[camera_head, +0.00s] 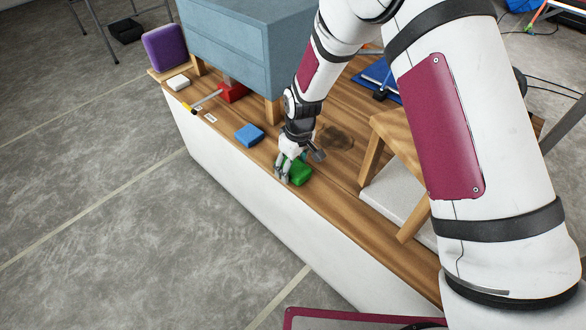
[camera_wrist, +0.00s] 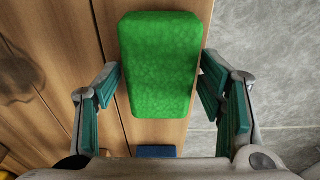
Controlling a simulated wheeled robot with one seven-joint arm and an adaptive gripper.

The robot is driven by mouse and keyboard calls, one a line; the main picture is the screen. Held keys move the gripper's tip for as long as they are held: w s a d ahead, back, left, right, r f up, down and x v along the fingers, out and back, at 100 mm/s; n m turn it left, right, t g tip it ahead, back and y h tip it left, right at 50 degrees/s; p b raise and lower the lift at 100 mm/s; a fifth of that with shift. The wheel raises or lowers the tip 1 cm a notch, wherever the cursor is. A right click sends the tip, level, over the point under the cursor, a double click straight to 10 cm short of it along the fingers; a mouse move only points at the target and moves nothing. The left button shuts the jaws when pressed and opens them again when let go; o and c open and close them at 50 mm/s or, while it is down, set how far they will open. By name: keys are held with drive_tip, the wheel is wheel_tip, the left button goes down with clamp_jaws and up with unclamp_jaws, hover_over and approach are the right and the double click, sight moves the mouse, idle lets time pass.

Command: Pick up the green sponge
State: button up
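The green sponge (camera_head: 299,172) lies on the wooden tabletop close to its front edge. In the wrist view the green sponge (camera_wrist: 160,65) is a rounded block filling the upper middle. My gripper (camera_head: 286,172) is low over the table at the sponge. In the wrist view my gripper (camera_wrist: 158,85) is open, with one teal-padded finger on each side of the sponge's lower part. A gap shows on the left; the right finger's tip is very close to the sponge's edge, and I cannot tell if it touches.
A blue sponge (camera_head: 249,134) lies left of my gripper, also in the wrist view (camera_wrist: 155,151). A blue-grey cabinet (camera_head: 228,50) stands behind it. A wooden stool (camera_head: 392,135) stands to the right. A red-headed tool (camera_head: 232,92), white block (camera_head: 178,83) and purple block (camera_head: 165,48) are further left.

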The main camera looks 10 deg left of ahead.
sight(293, 167)
drive_tip(key=c, duration=0.5)
drive_tip(key=shift+r, duration=0.1)
drive_tip(key=shift+r+p, duration=0.35)
drive_tip(key=shift+r, duration=0.2)
drive_tip(key=r, duration=0.1)
drive_tip(key=s+r+p, duration=0.1)
drive_tip(key=shift+r, duration=0.3)
drive_tip(key=s+d+r+p, duration=0.1)
drive_tip(key=s+d+p, duration=0.1)
drive_tip(key=s, duration=1.3)
drive_tip(key=shift+p, duration=0.9)
